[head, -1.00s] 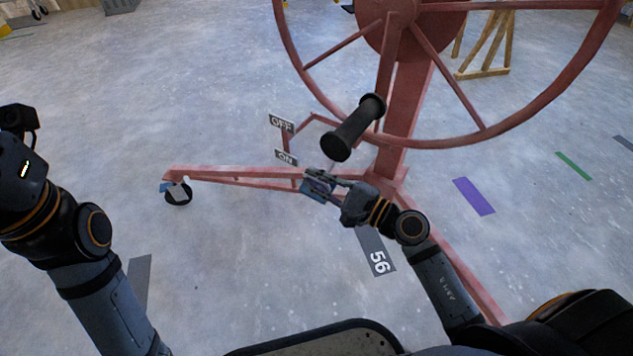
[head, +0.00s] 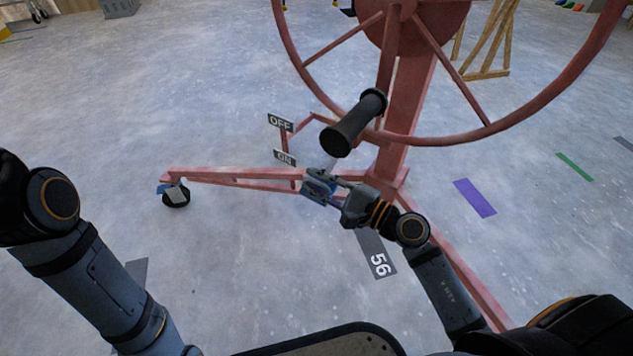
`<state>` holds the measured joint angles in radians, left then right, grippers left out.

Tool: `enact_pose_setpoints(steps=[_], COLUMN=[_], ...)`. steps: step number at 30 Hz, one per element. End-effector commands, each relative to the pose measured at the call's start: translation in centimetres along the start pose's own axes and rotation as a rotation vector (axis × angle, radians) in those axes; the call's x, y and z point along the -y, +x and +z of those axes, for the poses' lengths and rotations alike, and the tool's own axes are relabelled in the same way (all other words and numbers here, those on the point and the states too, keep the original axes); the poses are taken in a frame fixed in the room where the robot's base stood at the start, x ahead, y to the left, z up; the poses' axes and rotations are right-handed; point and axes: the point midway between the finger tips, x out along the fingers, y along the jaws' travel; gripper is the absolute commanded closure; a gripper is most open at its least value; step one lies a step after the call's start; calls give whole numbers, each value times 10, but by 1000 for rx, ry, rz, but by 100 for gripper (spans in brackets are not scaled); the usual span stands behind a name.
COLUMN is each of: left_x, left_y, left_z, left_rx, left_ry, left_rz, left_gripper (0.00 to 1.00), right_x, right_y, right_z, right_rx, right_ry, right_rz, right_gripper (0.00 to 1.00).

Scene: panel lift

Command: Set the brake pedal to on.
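The red panel lift stands ahead, with its red column (head: 400,120) and a red leg (head: 235,174) running left to a caster. An OFF plate (head: 280,122) sits above an ON plate (head: 285,157) beside a thin upright. A bent red bar (head: 311,118) runs from near the OFF plate toward the column. I cannot tell for sure which part is the brake pedal. My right gripper (head: 313,187) is over the leg, just below and right of the ON plate. Whether its fingers are apart or touch anything is unclear. My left gripper is out of view.
A big red wheel (head: 487,127) with a black handle (head: 354,123) hangs above and close to my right gripper. A caster (head: 175,195) ends the left leg. A wooden trestle (head: 485,73) stands behind. The floor on the left is clear.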

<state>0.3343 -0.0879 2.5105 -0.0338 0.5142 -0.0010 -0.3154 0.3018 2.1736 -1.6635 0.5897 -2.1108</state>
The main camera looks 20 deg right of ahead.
Motion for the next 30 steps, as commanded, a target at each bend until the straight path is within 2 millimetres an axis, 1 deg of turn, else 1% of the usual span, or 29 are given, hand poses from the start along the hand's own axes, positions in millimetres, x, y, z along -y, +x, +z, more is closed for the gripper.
enact_pose_setpoints(steps=[11,14,21,24,27,30], left_x=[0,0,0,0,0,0], left_y=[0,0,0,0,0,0], left_z=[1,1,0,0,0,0], left_rx=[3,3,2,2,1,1], left_ry=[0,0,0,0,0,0], left_rz=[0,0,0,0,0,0], left_gripper=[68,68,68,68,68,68], right_x=[1,12,58,72,80,84], right_y=[0,0,1,1,1,1], right_z=[2,9,38,46,52,54], right_rx=[4,6,6,5,3,3], right_ry=[3,-2,-7,-7,-2,0], right_rz=[4,4,2,2,3,2], right_gripper=[68,68,68,68,68,68])
